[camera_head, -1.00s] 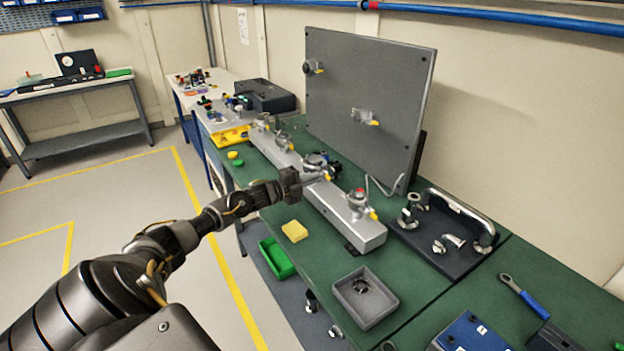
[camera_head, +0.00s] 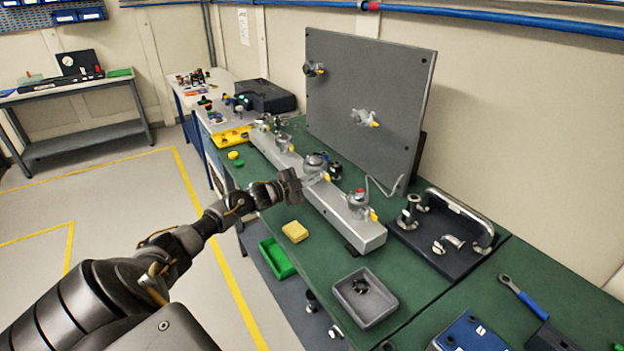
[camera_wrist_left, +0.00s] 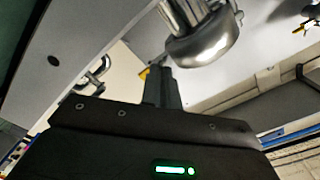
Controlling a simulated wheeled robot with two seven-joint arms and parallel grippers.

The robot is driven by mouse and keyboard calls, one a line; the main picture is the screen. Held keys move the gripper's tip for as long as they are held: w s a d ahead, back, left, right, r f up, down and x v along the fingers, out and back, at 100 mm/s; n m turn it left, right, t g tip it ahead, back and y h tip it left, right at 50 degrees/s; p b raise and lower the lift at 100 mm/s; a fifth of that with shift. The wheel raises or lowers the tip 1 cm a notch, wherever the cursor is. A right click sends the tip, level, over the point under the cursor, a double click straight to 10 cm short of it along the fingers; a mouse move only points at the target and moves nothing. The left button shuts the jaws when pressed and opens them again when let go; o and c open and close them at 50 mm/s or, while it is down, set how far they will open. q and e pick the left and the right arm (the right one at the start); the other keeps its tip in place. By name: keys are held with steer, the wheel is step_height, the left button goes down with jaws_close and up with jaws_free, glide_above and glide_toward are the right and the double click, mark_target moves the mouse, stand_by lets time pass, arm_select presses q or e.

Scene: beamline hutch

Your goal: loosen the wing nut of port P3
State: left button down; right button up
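A long silver manifold bar (camera_head: 368,238) lies along the green bench with several ports on top. Port labels cannot be read, so I cannot tell which is P3. My left gripper (camera_head: 311,180) is at the near side of the middle port (camera_head: 315,161), which has a round metal clamp and a yellow-tipped wing nut (camera_head: 327,177). In the left wrist view a rounded metal clamp (camera_wrist_left: 203,38) is just beyond the dark fingers (camera_wrist_left: 163,88). The finger gap and any contact with the wing nut are unclear. My right gripper is out of view.
An upright grey panel (camera_head: 395,90) with two fittings stands behind the bar. A front port (camera_head: 359,203) has a red top. A yellow block (camera_head: 295,231), a green bin (camera_head: 275,258) and a grey tray (camera_head: 382,308) lie nearer. A dark fixture with a handle (camera_head: 460,208) is right.

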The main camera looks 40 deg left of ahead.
arm_select(q)
steer(key=n+p, duration=0.2)
steer(key=n, duration=0.6)
steer(key=shift+n, duration=0.4)
stand_by(0.4)
steer(key=c, duration=1.6)
jaws_free()
steer(key=shift+c, duration=0.2)
